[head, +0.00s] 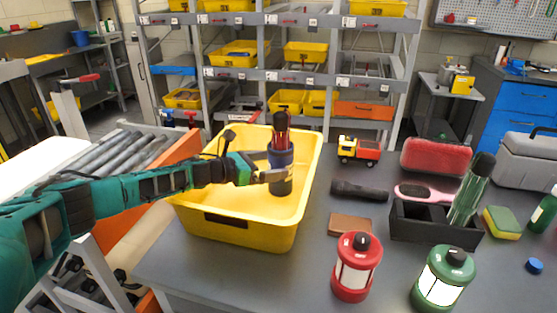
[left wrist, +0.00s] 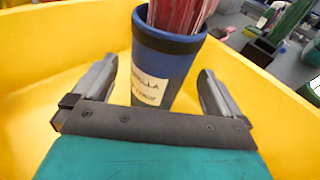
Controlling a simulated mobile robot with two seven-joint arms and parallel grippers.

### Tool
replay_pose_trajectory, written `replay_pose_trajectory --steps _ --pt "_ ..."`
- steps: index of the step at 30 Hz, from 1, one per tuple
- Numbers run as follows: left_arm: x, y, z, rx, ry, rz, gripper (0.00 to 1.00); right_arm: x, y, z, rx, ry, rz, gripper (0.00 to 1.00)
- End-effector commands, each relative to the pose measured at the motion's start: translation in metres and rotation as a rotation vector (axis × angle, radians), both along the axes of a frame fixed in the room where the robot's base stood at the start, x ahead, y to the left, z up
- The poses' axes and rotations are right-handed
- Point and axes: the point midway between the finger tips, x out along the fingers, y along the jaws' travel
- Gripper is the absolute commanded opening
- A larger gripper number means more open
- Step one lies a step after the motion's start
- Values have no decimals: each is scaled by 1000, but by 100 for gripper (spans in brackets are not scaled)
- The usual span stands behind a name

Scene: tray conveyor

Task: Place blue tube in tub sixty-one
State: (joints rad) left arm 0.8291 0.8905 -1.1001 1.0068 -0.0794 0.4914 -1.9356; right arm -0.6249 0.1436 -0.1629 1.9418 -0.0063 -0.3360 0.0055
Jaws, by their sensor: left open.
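A blue tube (head: 281,180) with a dark rim and a white label stands inside the yellow tub (head: 240,232). A red folded item with a dark top, perhaps an umbrella (head: 281,132), sticks up out of the tube. In the left wrist view the tube (left wrist: 162,62) is between the two fingers, with yellow tub walls around it. My left gripper (head: 270,176) is open at the tube, one finger on each side, with gaps showing. The tube's base is partly hidden in the wrist view. No number shows on the tub. My right gripper is not in view.
The tub sits at the table's left end, beside a roller conveyor (head: 105,150). To its right are a toy truck (head: 360,150), a black flashlight (head: 358,190), a brown block (head: 350,224), a red lantern (head: 356,268), a green lantern (head: 443,280) and a black divided holder (head: 425,222).

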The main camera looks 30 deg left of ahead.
Motion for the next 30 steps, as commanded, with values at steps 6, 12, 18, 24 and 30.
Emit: replay_pose_trajectory --steps 6,12,18,24,30 --pt "-27 16 4 2 2 0 100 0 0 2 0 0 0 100" --pt "-33 20 7 2 0 -1 100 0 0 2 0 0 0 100" --pt "-33 20 7 2 0 0 100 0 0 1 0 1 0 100" --pt "-33 20 7 1 -1 0 100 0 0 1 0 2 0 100" --pt "-31 16 10 -50 12 18 100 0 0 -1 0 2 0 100"
